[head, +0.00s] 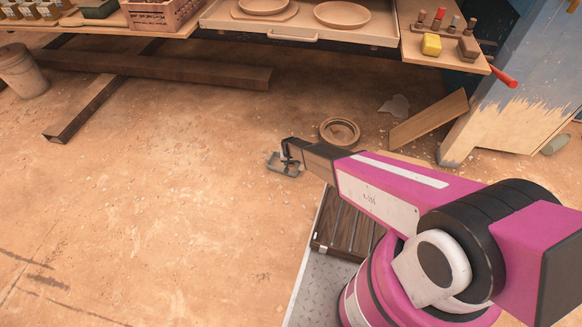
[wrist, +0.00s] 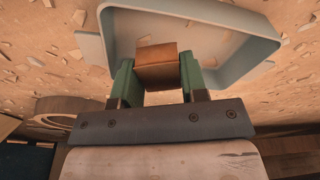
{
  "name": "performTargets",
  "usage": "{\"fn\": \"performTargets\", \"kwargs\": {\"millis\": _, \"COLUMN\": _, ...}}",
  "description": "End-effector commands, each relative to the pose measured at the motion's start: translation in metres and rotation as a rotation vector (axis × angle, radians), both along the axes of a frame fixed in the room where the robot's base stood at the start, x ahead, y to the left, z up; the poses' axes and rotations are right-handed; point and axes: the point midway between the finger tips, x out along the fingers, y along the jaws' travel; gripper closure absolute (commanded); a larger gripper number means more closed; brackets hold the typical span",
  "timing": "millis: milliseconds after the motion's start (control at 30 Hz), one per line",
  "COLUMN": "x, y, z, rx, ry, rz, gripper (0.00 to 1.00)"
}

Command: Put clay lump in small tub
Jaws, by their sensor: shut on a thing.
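The clay lump (wrist: 156,54) is a small orange-brown block. My gripper (wrist: 156,72) is shut on it, with a green finger on each side in the wrist view. The small tub (wrist: 262,57) is a shallow grey-green tray with a tab at its left, just beyond the lump; the lump overlaps its opening in the picture. In the head view the tub (head: 286,169) lies on the ground under my gripper (head: 287,157). The height of the lump over the tub is hard to tell. The fingers and lump partly hide the tub.
A round brown dish (head: 339,131) lies on the ground close behind my gripper. A wooden board (head: 429,119) and a pale scrap (head: 395,105) lie farther right. A workbench (head: 300,37) stands at the back. The ground at left is mostly clear.

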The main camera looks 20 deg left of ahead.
Motion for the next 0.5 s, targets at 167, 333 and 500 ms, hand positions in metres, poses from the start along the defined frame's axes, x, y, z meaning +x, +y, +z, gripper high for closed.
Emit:
{"fn": "performTargets", "kwargs": {"millis": 167, "x": 0.01, "y": -0.005, "z": -0.008, "rx": 0.0, "ry": 0.0, "rz": 0.0, "gripper": 0.84}}
{"fn": "performTargets", "kwargs": {"millis": 333, "x": 0.011, "y": -0.005, "z": -0.023, "rx": 0.0, "ry": 0.001, "rz": 0.001, "gripper": 0.84}}
{"fn": "performTargets", "kwargs": {"millis": 500, "x": 0.011, "y": -0.005, "z": -0.045, "rx": 0.0, "ry": 0.0, "rz": 0.001, "gripper": 0.84}}
